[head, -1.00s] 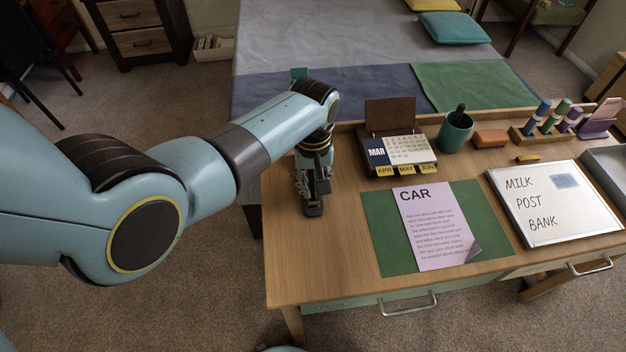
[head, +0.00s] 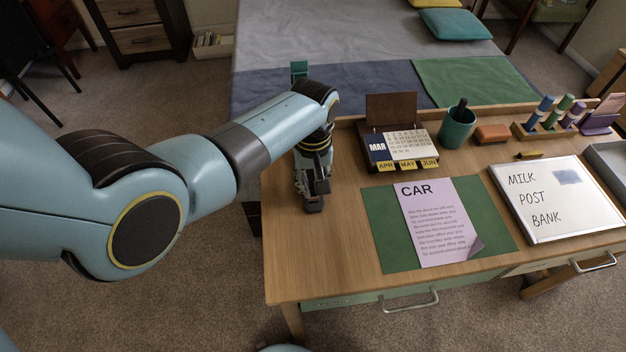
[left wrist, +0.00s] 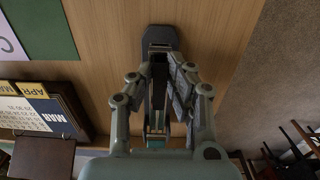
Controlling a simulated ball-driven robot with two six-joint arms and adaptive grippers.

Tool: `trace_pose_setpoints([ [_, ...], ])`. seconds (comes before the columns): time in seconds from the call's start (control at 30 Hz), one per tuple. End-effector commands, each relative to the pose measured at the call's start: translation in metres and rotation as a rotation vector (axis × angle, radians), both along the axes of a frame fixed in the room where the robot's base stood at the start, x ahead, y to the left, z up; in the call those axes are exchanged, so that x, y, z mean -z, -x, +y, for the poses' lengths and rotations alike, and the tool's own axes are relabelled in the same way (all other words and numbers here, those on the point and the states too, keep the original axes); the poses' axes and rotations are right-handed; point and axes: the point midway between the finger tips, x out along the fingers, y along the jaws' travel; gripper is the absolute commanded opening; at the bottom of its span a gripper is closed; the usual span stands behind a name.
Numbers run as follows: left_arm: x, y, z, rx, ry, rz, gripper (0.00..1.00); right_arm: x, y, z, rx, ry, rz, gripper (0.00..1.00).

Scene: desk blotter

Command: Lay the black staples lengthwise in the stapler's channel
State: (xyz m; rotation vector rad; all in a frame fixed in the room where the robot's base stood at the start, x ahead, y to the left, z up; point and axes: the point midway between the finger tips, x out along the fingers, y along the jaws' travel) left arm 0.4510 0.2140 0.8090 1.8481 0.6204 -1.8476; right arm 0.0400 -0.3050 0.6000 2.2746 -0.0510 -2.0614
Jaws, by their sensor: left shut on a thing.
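The stapler (left wrist: 160,38) is a dark grey, long, narrow body on the desk. Its front end (head: 314,206) shows just below my left gripper in the head view. My left gripper (left wrist: 158,76) is over the stapler, pointing down, with a finger on each side of its line. It is shut on a dark narrow strip, the black staples (left wrist: 160,72), which runs along the stapler's length. In the head view my left gripper (head: 313,182) and wrist hide most of the stapler. I cannot tell whether the staples touch the channel floor. My right gripper is not in view.
A desk calendar (head: 397,147) stands right of my left gripper. A green blotter (head: 385,225) with a CAR sheet (head: 437,220) lies in front of it. A cup (head: 455,130), an eraser-like block (head: 492,133) and a whiteboard (head: 555,200) are further right. The desk's left edge is close.

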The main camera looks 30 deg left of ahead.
Motion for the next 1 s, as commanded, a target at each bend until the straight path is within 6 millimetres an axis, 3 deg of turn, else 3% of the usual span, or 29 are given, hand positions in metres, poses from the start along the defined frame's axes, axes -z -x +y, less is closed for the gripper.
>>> trace_pose_setpoints([
  [0.57,0.008,-0.0003,-0.0006,0.0,0.002,-0.001,0.0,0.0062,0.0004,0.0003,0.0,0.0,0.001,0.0],
  [0.6,0.008,-0.0003,-0.0006,0.0,0.002,-0.001,0.18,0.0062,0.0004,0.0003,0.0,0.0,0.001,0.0],
  [0.77,0.0081,-0.0001,-0.0005,0.0,0.001,-0.001,0.39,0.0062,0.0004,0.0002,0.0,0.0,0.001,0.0],
  [1.0,0.0081,0.0,-0.0004,0.0,0.001,-0.001,0.42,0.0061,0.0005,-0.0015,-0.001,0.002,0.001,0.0],
])
